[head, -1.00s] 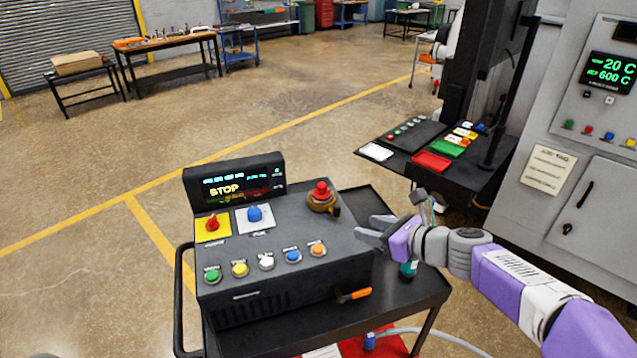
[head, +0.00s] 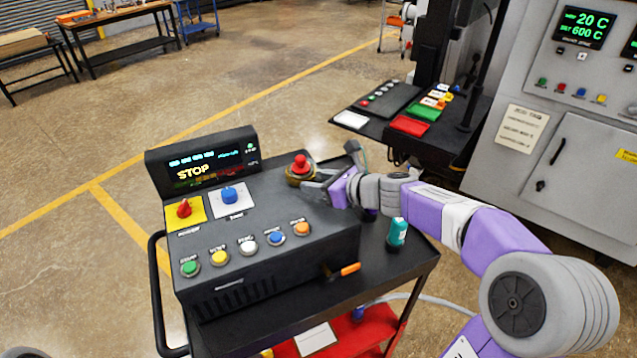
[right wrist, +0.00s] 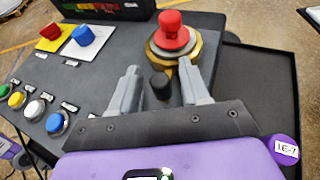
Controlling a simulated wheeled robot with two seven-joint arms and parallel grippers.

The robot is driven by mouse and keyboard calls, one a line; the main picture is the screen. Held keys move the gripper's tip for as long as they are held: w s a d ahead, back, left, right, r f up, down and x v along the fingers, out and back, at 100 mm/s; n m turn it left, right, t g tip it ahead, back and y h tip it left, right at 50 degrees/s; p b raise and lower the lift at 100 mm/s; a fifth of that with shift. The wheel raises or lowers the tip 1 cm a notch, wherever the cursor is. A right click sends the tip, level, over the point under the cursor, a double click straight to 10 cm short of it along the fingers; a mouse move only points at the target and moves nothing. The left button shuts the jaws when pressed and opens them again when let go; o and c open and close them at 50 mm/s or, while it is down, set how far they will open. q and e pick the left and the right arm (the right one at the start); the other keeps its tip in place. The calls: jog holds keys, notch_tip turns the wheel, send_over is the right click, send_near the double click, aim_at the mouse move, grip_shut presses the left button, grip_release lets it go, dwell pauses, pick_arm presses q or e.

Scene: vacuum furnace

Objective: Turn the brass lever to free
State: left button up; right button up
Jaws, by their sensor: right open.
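The brass lever is a brass collar (head: 292,180) under a red mushroom knob (head: 300,164) at the console's back right corner. In the right wrist view the collar (right wrist: 197,48) shows under the red knob (right wrist: 172,34), with a black grip (right wrist: 160,84) at its near side. My right gripper (head: 318,188) is open beside the collar. In the right wrist view its two fingers (right wrist: 160,88) stand apart, one on each side of the black grip, with gaps visible. In the head view the gripper hides the black grip. My left gripper is not in view.
A teal bottle (head: 397,233) and an orange-handled tool (head: 349,269) are on the cart (head: 395,276) nearby.

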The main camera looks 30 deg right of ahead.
grip_shut()
